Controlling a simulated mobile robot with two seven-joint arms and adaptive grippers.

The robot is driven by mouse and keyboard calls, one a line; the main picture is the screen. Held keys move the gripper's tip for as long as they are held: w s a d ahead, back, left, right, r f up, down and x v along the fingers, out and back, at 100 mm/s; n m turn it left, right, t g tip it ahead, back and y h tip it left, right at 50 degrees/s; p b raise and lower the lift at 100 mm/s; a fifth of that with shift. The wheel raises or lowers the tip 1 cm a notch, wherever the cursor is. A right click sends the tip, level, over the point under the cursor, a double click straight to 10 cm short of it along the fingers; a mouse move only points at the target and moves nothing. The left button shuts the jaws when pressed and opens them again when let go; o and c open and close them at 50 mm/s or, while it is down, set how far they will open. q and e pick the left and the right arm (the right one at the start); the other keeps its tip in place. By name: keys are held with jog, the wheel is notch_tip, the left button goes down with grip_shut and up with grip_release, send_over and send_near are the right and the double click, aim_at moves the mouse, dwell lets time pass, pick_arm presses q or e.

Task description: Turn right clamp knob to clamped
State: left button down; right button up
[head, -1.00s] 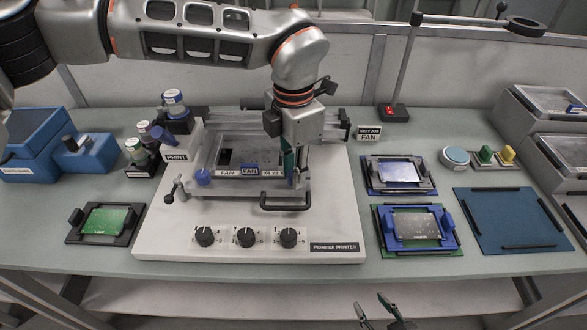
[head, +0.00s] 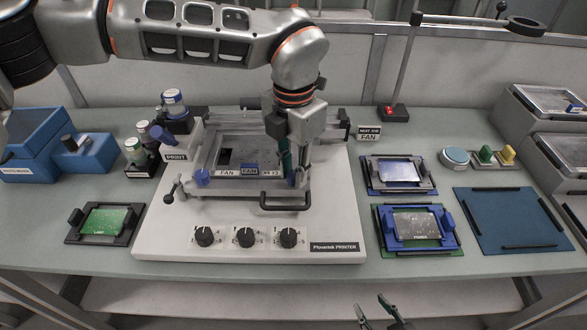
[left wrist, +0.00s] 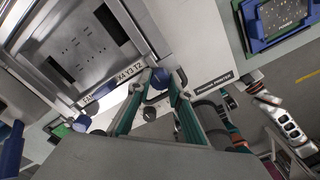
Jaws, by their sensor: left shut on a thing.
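The right clamp knob (left wrist: 161,77) is blue and sits at the front right corner of the printer's metal frame (left wrist: 55,62). In the head view my left gripper (head: 297,178) points down at that corner and mostly hides the knob. In the left wrist view its green fingers are on either side of the knob, shut on it. The left clamp knob (head: 203,176), also blue, stands free at the front left corner and shows in the left wrist view (left wrist: 82,124). My right gripper (head: 369,303) is open and empty at the bottom edge of the head view.
The white printer base (head: 230,215) carries several black dials and a dark handle (head: 286,206) just in front of the held knob. Board fixtures (head: 398,175) stand to the right, bottles (head: 136,152) to the left. A blue mat (head: 510,218) lies empty at the right.

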pick_arm(q)
jog(key=c, duration=1.8)
grip_release()
notch_tip(320, 180, up, 12)
jog(key=shift+s, duration=0.15)
